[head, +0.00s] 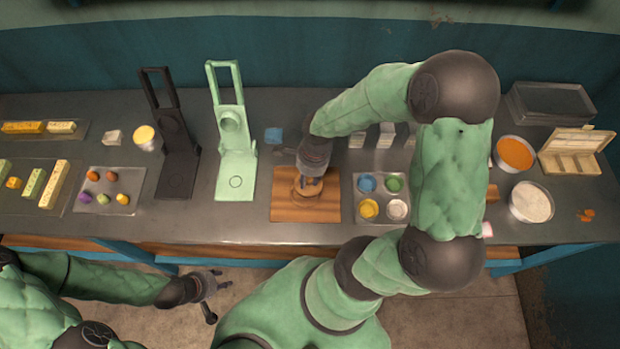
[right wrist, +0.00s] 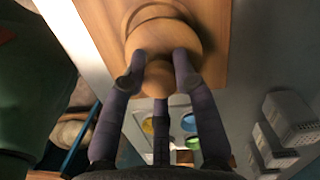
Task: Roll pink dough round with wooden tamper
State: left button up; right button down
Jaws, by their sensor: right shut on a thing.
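My right gripper (head: 309,183) is shut on the wooden tamper (head: 306,190), over the wooden board (head: 288,209). In the right wrist view, the fingers (right wrist: 158,75) close around the narrow knob of the tamper (right wrist: 160,25), whose wide round part faces the board (right wrist: 210,60). I see no pink dough on the board; the tamper and gripper may hide it. I cannot tell whether the tamper touches the board. My left gripper (head: 217,292) is open and empty, low in front of the table's front edge.
A tray of coloured cups (head: 405,214) stands just right of the board. A green press (head: 235,165) and a black press (head: 178,165) stand to its left. A tray of small coloured balls (head: 106,190) lies further left. Bowls (head: 531,202) are at the right.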

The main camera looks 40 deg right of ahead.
jog(key=shift+w+a+f, duration=0.1)
jog(key=shift+a, duration=0.15)
jog(key=shift+a+b, duration=0.25)
jog(key=shift+b, duration=0.15)
jog(key=shift+s, duration=0.2)
jog(key=shift+s+a, duration=0.1)
jog(key=shift+s, duration=0.2)
jog(key=shift+s+b, duration=0.15)
jog(key=shift+b, duration=0.15)
jog(key=shift+d, duration=0.45)
jog(key=shift+d, duration=0.2)
